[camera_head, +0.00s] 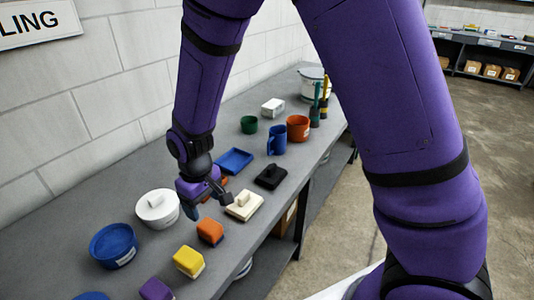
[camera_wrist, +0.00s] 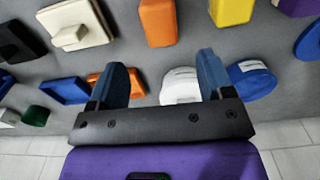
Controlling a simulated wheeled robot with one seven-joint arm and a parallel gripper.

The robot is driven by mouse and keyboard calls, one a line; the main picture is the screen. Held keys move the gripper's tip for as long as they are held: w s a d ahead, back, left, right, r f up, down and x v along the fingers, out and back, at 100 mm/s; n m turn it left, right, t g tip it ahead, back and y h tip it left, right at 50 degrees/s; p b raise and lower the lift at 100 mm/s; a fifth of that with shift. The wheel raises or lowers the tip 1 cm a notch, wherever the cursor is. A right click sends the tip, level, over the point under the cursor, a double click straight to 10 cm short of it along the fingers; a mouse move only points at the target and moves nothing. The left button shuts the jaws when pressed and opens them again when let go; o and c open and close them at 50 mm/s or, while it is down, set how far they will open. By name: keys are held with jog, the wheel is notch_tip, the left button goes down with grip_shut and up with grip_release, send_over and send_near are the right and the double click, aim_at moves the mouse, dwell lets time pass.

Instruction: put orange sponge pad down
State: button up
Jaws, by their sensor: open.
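The orange sponge pad (camera_head: 210,231) lies on the grey bench, between the cream block with a raised grip (camera_head: 243,205) and the yellow sponge pad (camera_head: 188,261). In the wrist view the orange pad (camera_wrist: 158,22) shows at the top, beyond my fingertips. My gripper (camera_head: 208,202) is open above the bench, just behind the orange pad and apart from it. In the wrist view the two blue-grey fingers (camera_wrist: 164,62) are spread with nothing between them. A flat orange item (camera_wrist: 105,78) is partly hidden behind the left finger; I cannot tell its full shape.
A blue tray (camera_head: 235,160), a black block (camera_head: 270,177), a blue jug (camera_head: 277,140) and an orange pot (camera_head: 298,127) stand farther back. A purple pad (camera_head: 156,289) lies nearer.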

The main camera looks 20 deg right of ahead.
jog(key=s+d+r+m+t+y, duration=0.1)
jog(key=s+d+r+m, duration=0.1)
jog(key=d+r, duration=0.55)
jog(key=s+d+r+m+t, duration=0.1)
jog(key=d+r, duration=0.4)
jog(key=r, duration=0.6)
jog(key=s+d+r+m+t, duration=0.1)
jog(key=s+d+r+m, duration=0.1)
jog(key=s+d+r, duration=0.3)
jog(key=s+d+r+m+t+h, duration=0.1)
jog(key=s+d+r, duration=0.4)
jog(key=s, duration=0.5)
jog(key=shift+s+d+r+m+t, duration=0.15)
jog(key=shift+s+d+m+t, duration=0.35)
jog(key=shift+d, duration=0.55)
jog(key=shift+w, duration=0.25)
jog(key=shift+c, duration=0.2)
